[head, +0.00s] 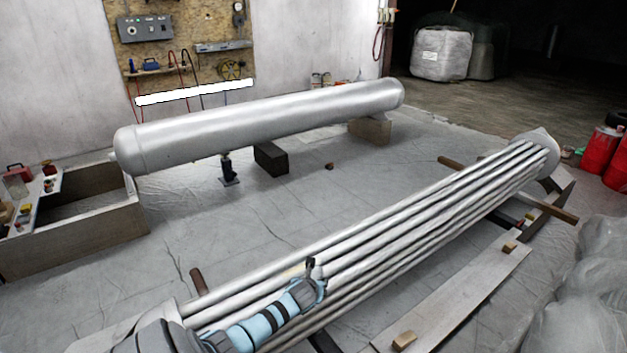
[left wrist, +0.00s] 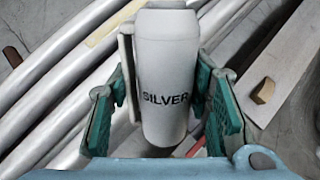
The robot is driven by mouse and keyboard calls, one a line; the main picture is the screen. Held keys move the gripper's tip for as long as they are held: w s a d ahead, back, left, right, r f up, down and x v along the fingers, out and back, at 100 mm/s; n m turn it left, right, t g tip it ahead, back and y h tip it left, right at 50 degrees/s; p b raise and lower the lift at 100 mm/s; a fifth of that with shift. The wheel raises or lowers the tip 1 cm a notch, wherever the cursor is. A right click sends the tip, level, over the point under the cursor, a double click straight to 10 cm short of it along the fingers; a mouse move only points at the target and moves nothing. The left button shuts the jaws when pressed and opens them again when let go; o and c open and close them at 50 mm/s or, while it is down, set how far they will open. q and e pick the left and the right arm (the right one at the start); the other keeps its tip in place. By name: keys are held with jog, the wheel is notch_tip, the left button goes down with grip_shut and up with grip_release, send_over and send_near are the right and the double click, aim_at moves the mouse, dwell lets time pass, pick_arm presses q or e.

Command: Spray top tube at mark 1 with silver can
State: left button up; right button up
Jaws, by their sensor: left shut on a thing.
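A bundle of several long silver tubes (head: 424,210) runs from the lower left to the upper right in the head view. The tubes also cross the left of the left wrist view (left wrist: 50,68). A pale yellowish strip (left wrist: 107,24) lies on one tube there; no number is readable on it. My left gripper (head: 314,287) is over the near part of the bundle. In the left wrist view its green-padded fingers (left wrist: 165,105) are shut around a pale can marked SILVER (left wrist: 165,75). The can is hard to make out in the head view. My right gripper is not in view.
A large silver cylinder (head: 265,118) rests on blocks behind the bundle. A board (head: 460,293) with wooden blocks lies right of the tubes. Red drums (head: 600,150) and plastic-wrapped heaps (head: 590,300) stand at the right. Sheeted floor between cylinder and bundle is mostly clear.

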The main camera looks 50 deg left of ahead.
pick_arm(q)
jog(key=s+a+p, duration=0.2)
jog(key=s+p, duration=0.5)
jog(key=s, duration=1.5)
jog(key=shift+r, duration=0.4)
jog(key=shift+o, duration=0.6)
jog(key=c, duration=0.8)
jog(key=w, duration=0.7)
jog(key=w+d+b, duration=0.1)
jog(key=w, duration=0.6)
jog(key=w+d, duration=0.1)
jog(key=w, duration=0.7)
jog(key=shift+f, duration=0.15)
jog(key=shift+w, duration=0.3)
jog(key=o, duration=0.7)
jog(key=shift+r, duration=0.2)
